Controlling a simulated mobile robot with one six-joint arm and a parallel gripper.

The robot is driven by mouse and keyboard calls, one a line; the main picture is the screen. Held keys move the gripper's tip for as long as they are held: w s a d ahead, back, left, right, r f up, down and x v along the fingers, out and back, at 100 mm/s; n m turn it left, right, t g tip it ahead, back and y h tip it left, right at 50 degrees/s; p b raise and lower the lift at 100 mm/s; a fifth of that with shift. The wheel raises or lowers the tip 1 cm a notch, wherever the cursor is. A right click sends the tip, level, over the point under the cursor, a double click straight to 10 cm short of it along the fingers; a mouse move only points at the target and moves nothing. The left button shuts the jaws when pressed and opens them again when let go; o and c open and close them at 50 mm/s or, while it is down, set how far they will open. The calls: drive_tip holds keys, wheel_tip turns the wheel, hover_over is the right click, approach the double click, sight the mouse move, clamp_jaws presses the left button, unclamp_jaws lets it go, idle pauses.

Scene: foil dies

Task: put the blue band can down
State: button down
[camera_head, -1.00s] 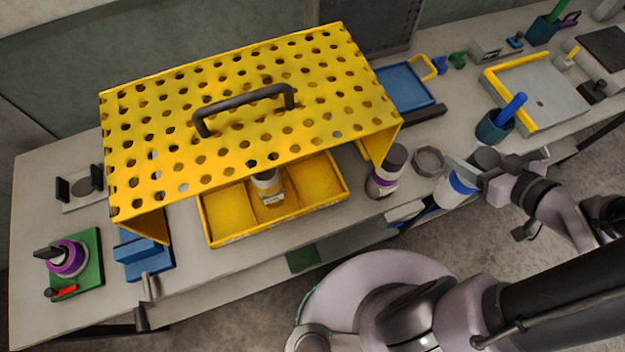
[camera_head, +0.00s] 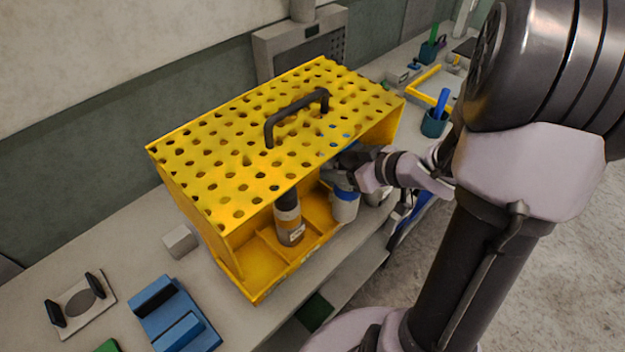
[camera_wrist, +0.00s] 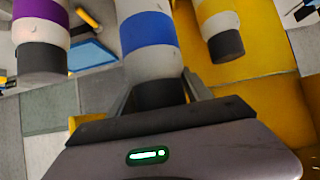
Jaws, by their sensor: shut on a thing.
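The blue band can (camera_head: 345,207) is white with a blue band and stands roughly upright. In the wrist view the blue band can (camera_wrist: 148,35) is between my fingers, its dark end toward the palm. My gripper (camera_head: 350,172) is shut on it beside the front right edge of the yellow perforated hood (camera_head: 230,165). The can is at the right end of the yellow divided tray (camera_head: 262,292). I cannot tell whether its base touches anything. A yellow-banded can (camera_head: 289,222) stands in the tray's middle compartment; it also shows in the wrist view (camera_wrist: 217,18).
A purple-banded can (camera_wrist: 38,12) is close on the other side of the held can. The hood, with its dark handle (camera_head: 296,107), overhangs the tray. A blue holder (camera_head: 175,315) and a small grey block (camera_head: 180,241) are left. The tray's left compartment looks empty.

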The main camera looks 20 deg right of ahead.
drive_tip(key=w+a+b, duration=0.2)
drive_tip(key=w+a, duration=0.1)
drive_tip(key=w, duration=0.5)
wheel_tip(320, 180, down, 7)
drive_tip(key=b, duration=0.4)
drive_tip(key=shift+s, duration=0.2)
drive_tip(key=shift+c, duration=2.2)
unclamp_jaws()
drive_tip(key=shift+f+b, duration=0.1)
drive_tip(key=shift+b, duration=0.2)
